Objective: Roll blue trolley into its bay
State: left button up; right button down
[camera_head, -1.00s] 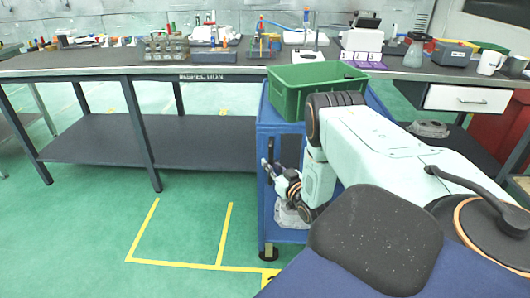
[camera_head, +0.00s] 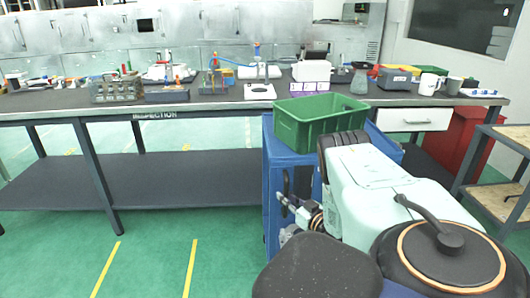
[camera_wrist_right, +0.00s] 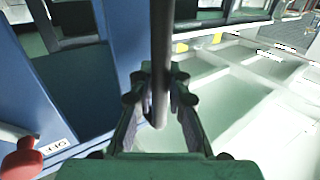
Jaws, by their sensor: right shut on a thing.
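The blue trolley (camera_head: 276,215) stands upright on the green floor in front of the inspection bench, right of the picture's middle. My right gripper (camera_head: 298,208) is at its near left side, shut on its dark upright handle bar (camera_head: 285,182). The right wrist view shows the same bar (camera_wrist_right: 162,60) between the fingers (camera_wrist_right: 158,115). Yellow floor lines, one farther left (camera_head: 105,270) and one nearer the trolley (camera_head: 190,270), lie to the trolley's left, apart from it. Their near ends are cut off. My left gripper is out of view.
A green crate (camera_head: 325,128) sits on the trolley. The grey bench (camera_head: 75,116), with racks and tools on top and a lower shelf (camera_head: 150,180), runs behind. Floor at left is clear.

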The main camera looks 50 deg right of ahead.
aim_at(322, 195)
jog(key=s+d, duration=0.2)
jog(key=s, duration=0.1)
jog(key=s+d+b, duration=0.1)
jog(key=s+d, duration=0.4)
jog(key=s, duration=0.1)
jog(key=shift+d+b, duration=0.4)
jog(key=shift+s, duration=0.15)
jog(key=c, duration=1.3)
grip_release()
jog(key=v, duration=1.1)
jog(key=shift+s, duration=0.4)
jog(key=shift+a, duration=0.1)
